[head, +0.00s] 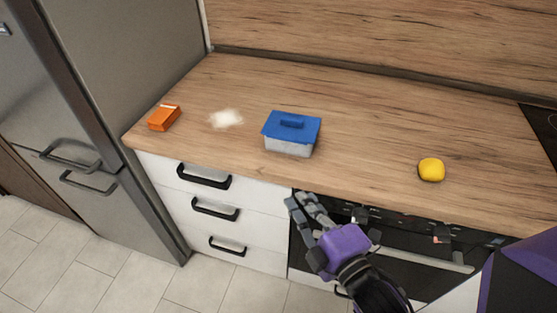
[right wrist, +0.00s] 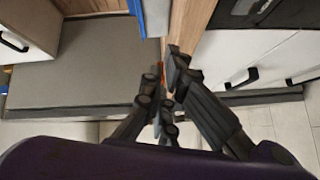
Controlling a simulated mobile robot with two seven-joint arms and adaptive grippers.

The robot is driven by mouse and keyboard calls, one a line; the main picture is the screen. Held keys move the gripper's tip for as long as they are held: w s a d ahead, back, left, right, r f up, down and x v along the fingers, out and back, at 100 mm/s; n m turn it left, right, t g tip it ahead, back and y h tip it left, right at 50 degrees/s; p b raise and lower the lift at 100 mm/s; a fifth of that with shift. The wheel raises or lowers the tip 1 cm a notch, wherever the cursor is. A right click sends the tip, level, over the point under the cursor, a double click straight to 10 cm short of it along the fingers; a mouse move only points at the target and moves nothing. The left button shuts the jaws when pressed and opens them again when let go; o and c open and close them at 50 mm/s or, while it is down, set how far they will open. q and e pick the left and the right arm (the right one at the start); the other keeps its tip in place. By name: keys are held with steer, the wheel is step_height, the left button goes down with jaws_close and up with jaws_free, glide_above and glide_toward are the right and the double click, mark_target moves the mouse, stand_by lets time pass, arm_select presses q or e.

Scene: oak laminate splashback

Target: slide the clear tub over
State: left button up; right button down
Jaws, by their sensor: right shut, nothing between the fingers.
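The clear tub (head: 289,148) has a blue lid with a raised handle (head: 292,123). It stands upright on the wooden worktop, close to its front edge. My right gripper (head: 298,200) is in front of the counter, below the tub and slightly to its right in the head view. Its fingers are apart from the tub, shut and empty. In the right wrist view the shut fingers (right wrist: 168,82) point up the picture, and a blue strip (right wrist: 156,16), seemingly the tub's lid, shows at the top edge. My left gripper is not in view.
An orange box (head: 163,118) and a white powdery patch (head: 226,118) lie left of the tub. A yellow fruit (head: 431,169) sits to the right, with clear worktop (head: 370,140) between. A dark hob (head: 543,122) is far right; a fridge (head: 140,80) stands left.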

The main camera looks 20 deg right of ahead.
mark_target(291, 135)
steer(key=w+n, duration=0.1)
steer(key=w, duration=0.3)
steer(key=w+r+n+p, duration=0.1)
steer(key=w, duration=0.3)
steer(key=w+a+r+n+p, duration=0.1)
steer(key=w, duration=0.3)
steer(key=shift+w+y, duration=0.15)
steer(key=shift+y, duration=0.25)
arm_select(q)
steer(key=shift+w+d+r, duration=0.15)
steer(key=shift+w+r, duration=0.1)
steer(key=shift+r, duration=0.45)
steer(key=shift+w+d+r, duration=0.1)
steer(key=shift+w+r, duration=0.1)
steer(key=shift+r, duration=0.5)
arm_select(e)
steer(key=shift+w+d+f, duration=0.1)
steer(key=shift+w+d, duration=0.15)
steer(key=shift+w, duration=0.15)
